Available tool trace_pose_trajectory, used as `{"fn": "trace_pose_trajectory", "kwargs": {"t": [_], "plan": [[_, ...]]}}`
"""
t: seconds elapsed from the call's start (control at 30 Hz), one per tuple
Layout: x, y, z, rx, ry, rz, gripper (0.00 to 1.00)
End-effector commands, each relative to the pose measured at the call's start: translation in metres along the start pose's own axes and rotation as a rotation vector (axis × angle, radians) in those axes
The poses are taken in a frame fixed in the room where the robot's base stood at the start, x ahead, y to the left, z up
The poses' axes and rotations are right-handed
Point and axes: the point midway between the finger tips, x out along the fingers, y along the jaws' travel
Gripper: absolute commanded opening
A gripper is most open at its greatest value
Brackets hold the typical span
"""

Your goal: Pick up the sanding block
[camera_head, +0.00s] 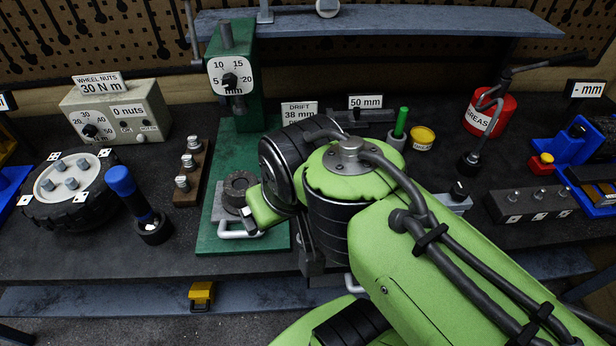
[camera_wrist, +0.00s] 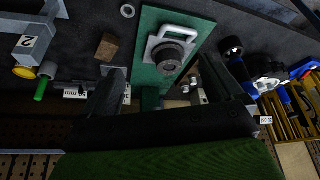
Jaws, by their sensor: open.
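A small brown block (camera_wrist: 107,47), which looks like the sanding block, lies on the dark bench in the wrist view, left of the green press base. In the head view I cannot make it out; my arm covers that part of the bench. My gripper (camera_wrist: 162,68) is open, with its two dark fingers apart in the wrist view. Nothing is seen held between them. The block is beyond the tip of the left finger, apart from it as far as I can tell. My gripper's fingers are not clearly seen in the head view.
The green press (camera_head: 236,80) stands left of my arm, with a round grey part and a handle on its base. A green-topped holder (camera_head: 400,124), a yellow tin (camera_head: 423,138) and a red grease can (camera_head: 489,113) stand to the right. A wheel (camera_head: 70,187) lies left.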

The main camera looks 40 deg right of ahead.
Motion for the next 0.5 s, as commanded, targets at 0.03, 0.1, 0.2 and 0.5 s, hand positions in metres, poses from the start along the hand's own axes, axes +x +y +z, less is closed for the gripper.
{"fn": "trace_pose_trajectory", "kwargs": {"t": [0.03, 0.1, 0.2, 0.5], "plan": [[0.004, 0.013, -0.028, 0.073, -0.049, 0.036, 0.94], [0.017, 0.032, -0.059, 0.172, -0.102, 0.075, 0.94], [0.044, 0.067, -0.097, 0.315, -0.175, 0.118, 0.94], [0.159, 0.190, -0.133, 0.740, -0.364, 0.164, 0.94]]}}
